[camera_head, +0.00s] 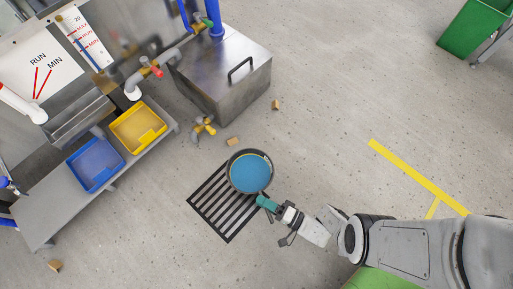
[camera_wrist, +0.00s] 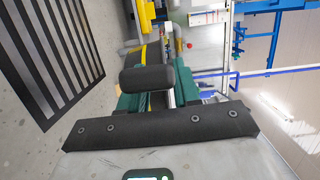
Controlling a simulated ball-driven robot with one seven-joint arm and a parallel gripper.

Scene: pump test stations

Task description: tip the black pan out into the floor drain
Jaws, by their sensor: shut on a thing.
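The black pan (camera_head: 231,172) shows in the head view as a round dark rim around a flat blue fill. It overlaps the upper right part of the floor drain (camera_head: 210,208), a dark slatted grate. The pan looks roughly level; its height above the grate is hard to judge. My gripper (camera_head: 267,202) with green fingers is shut on the pan's handle at the lower right of the pan. In the wrist view a dark handle end (camera_wrist: 147,80) sits between the green fingers, and the drain (camera_wrist: 62,50) shows at upper left. The pan's bowl is mostly hidden there.
A steel bench (camera_head: 45,218) on the left holds a blue tray (camera_head: 95,187) and a yellow tray (camera_head: 160,132). A metal cabinet (camera_head: 215,85) and a yellow-brown valve (camera_head: 204,126) stand above the drain. Small brown blocks (camera_head: 233,141) lie about. Floor to the right is mostly clear.

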